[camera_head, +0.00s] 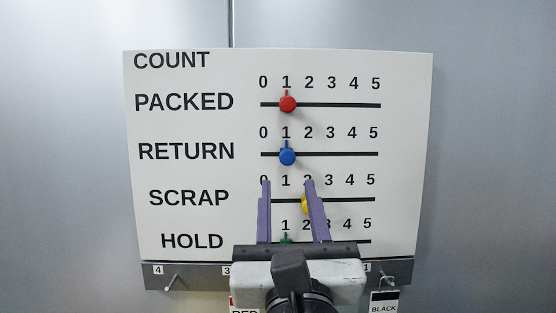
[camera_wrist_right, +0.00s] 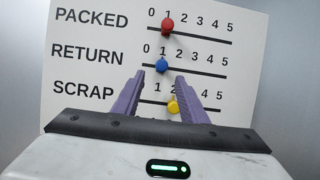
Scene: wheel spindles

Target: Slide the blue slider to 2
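The blue slider (camera_head: 287,157) is a round knob on the RETURN track of the white COUNT board (camera_head: 190,225), and its pointer is at 1. It also shows in the right wrist view (camera_wrist_right: 162,65), above and between my fingertips. My right gripper (camera_head: 288,182) is open, with its two purple fingers pointing up, fingertips below the blue slider in the picture. Nothing is seen held between the fingers. In the right wrist view the gripper (camera_wrist_right: 160,76) is open too. My left gripper is not in view.
The red slider (camera_head: 287,104) is at 1 on the PACKED track above. The yellow slider (camera_head: 306,203) on SCRAP is partly hidden behind my right finger. The green slider (camera_head: 286,239) on HOLD is mostly hidden. A grey rail with hooks and tags (camera_head: 200,277) runs below the board.

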